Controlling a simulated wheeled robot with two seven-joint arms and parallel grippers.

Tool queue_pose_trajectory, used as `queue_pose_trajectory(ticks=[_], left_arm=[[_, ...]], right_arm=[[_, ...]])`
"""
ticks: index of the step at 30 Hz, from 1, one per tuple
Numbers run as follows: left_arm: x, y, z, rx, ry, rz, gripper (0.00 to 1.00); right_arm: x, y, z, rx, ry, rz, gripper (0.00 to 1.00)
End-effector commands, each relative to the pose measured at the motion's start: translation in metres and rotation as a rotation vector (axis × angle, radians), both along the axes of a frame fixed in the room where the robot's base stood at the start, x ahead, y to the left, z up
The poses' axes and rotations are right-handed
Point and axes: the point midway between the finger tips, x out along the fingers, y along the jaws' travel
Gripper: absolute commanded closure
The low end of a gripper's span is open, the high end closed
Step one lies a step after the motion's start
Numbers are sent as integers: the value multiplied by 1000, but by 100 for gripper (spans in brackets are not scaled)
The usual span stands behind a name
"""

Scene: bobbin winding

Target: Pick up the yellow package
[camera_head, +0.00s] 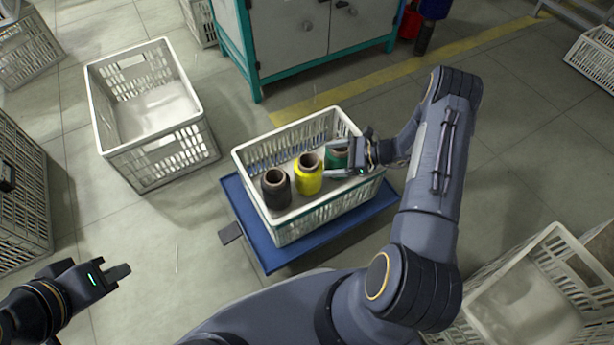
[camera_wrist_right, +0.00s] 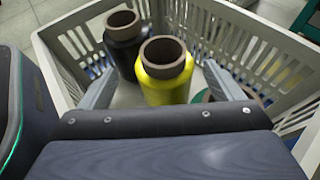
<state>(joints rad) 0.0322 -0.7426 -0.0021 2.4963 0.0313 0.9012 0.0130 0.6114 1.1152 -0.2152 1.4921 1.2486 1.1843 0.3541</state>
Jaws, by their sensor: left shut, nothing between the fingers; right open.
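The yellow package (camera_head: 308,175) is a spool with a brown core, standing upright in the middle of a white crate (camera_head: 283,229). A black spool (camera_head: 276,190) stands to its left and a green spool (camera_head: 337,158) to its right. My right gripper (camera_head: 342,160) is open, over the right side of the crate at the green spool, which it partly hides. In the right wrist view the yellow package (camera_wrist_right: 166,78) stands ahead between the spread fingers (camera_wrist_right: 165,85), with the black spool behind to the left. My left gripper (camera_head: 125,270) is shut and empty, low at left.
The crate stands on a blue platform (camera_head: 247,228). An empty white crate (camera_head: 150,110) is on the floor to the left, and others stand at the edges. A grey cabinet (camera_head: 315,35) with teal edges is behind. Floor between left gripper and platform is clear.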

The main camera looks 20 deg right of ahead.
Motion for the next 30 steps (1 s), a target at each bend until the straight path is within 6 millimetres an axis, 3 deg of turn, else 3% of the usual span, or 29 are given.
queue_pose_trajectory(ticks=[12, 21, 30], left_arm=[[0, 0, -24, 0, 0, 0, 100], [0, 0, -23, 0, 0, 0, 100], [0, 0, -23, 0, 0, 0, 100]], right_arm=[[28, 41, -26, -1, -1, 5, 13], [31, 45, -25, -1, 0, 3, 13], [30, 44, -25, -1, 0, 3, 53]])
